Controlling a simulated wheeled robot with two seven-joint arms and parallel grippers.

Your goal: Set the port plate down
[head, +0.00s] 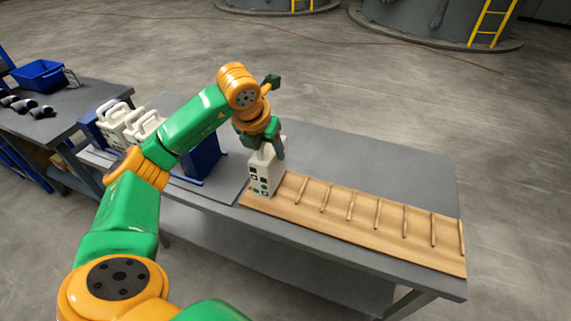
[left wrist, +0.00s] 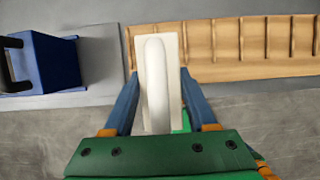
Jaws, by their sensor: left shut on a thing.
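The port plate (head: 262,178) is a white upright block with small dark and green marks on its face and a handle on top. My left gripper (head: 268,146) is shut on its handle from above. In the left wrist view the plate (left wrist: 172,60) and its pale rounded handle lie between the two blue fingers (left wrist: 158,85). The plate stands over the left end of the wooden rack (head: 350,225), which has several thin crosswise slats. I cannot tell whether its bottom edge touches the wood. My right gripper is not in view.
Left of the rack, white handled plates (head: 120,120) and a blue end block (head: 203,160) stand on a grey tray on the same table (head: 350,160). A side bench with a blue bin (head: 38,75) is at far left. The slatted rack to the right is empty.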

